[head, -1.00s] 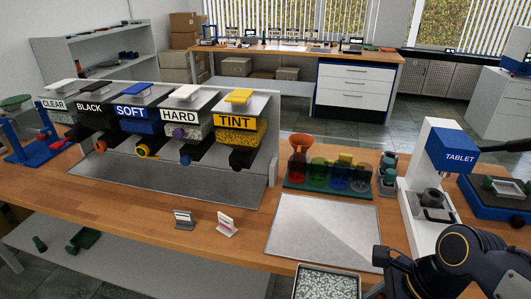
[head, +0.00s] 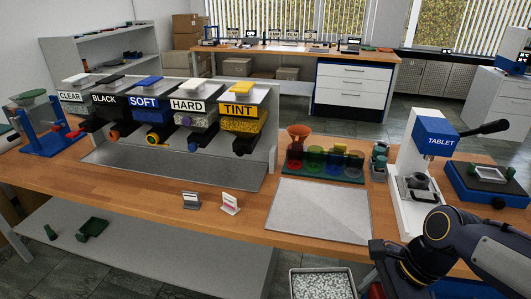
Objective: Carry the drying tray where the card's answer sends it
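Two small cards stand on the bench front: a grey one (head: 190,201) and a white one with reddish marking (head: 230,203). Their writing is too small to read. A grey-rimmed tray of white pellets (head: 322,284) shows at the bottom edge, below the bench edge; I cannot tell if it is the drying tray or what bears it. A small pale tray (head: 490,174) sits on a blue device at the right. Dark links of my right arm cross the lower right; its fingertips do not show. My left gripper is out of view.
A dispenser rack carries the labels CLEAR, BLACK, SOFT, HARD and TINT (head: 238,110). A bare grey plate (head: 318,210) lies on the bench, beside a TABLET press (head: 437,140). Coloured beakers with an orange funnel (head: 298,133) stand behind the plate. A lower shelf (head: 150,255) is mostly bare.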

